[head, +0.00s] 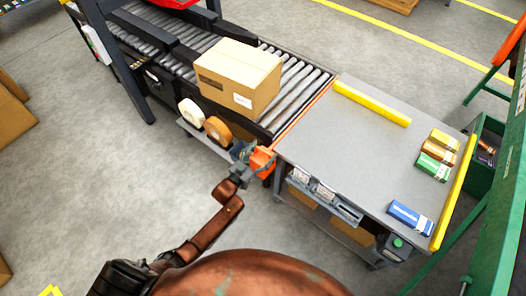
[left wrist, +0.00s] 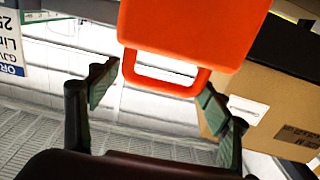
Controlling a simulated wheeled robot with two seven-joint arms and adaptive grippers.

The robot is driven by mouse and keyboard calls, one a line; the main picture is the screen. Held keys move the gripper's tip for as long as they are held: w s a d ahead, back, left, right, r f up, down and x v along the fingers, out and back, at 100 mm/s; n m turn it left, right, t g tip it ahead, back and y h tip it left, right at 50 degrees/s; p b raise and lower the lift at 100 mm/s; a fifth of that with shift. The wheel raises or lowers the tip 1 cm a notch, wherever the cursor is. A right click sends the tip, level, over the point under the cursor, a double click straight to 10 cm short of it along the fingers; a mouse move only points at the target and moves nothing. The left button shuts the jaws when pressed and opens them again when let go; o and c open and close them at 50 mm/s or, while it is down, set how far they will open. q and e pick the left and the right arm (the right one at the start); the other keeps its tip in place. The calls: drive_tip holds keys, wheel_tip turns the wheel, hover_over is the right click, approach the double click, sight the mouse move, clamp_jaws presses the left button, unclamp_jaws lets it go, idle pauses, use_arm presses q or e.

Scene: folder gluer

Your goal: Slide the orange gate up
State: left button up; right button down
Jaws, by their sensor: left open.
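The orange gate (head: 262,160) is at the near end of the roller conveyor, at the left corner of the grey table. In the left wrist view the orange gate (left wrist: 190,30) fills the upper middle, with a looped orange handle at its lower end. My left gripper (head: 245,158) is at the gate in the head view. In the left wrist view my left gripper (left wrist: 152,92) is open, with one finger on each side of the handle. I cannot tell whether either finger touches it. My right gripper is in neither view.
A cardboard box (head: 238,76) sits on the roller conveyor (head: 300,92) behind the gate. Two tape rolls (head: 217,130) sit on a side shelf. The grey table (head: 360,145) holds yellow bars and several small boxes (head: 435,165).

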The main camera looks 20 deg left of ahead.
use_arm(q)
drive_tip(key=shift+c, duration=0.5)
